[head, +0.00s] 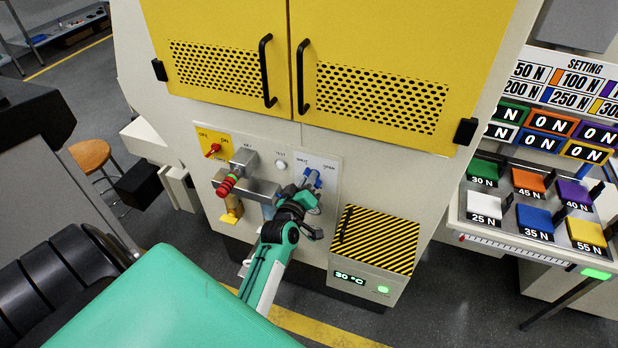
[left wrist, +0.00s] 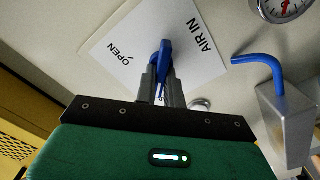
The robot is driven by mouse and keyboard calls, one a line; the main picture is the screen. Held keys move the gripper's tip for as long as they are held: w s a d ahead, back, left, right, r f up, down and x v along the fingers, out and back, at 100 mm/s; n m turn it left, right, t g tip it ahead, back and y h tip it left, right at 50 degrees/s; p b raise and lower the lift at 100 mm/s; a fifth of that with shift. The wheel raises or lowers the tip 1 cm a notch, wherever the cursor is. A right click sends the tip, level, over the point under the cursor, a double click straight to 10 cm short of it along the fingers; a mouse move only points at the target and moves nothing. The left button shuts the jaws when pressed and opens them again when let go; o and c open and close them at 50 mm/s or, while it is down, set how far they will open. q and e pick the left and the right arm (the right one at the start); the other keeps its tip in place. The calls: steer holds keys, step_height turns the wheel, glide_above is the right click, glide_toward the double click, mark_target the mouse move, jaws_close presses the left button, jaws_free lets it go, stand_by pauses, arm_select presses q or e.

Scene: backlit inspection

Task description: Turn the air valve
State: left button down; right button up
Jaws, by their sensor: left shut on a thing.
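The air valve's blue handle (head: 313,177) is on a white label plate (head: 318,161) at the right of the machine's front panel. In the left wrist view the blue handle (left wrist: 163,56) stands between the fingers of my left gripper (left wrist: 161,82), which is shut on it. Around it the label reads "OPEN" and "AIR IN". In the head view my left gripper (head: 306,190) reaches the valve from below and hides part of it. My right gripper is not in view.
A red-banded fitting (head: 227,184) and grey block sit left of my gripper. A red switch (head: 213,149) is on a yellow plate. In the wrist view a blue bent pipe (left wrist: 262,61) and a gauge (left wrist: 287,7) are close by. A striped box (head: 376,240) stands lower right.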

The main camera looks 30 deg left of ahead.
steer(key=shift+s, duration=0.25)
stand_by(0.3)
arm_select(q)
steer(key=c, duration=1.5)
jaws_free()
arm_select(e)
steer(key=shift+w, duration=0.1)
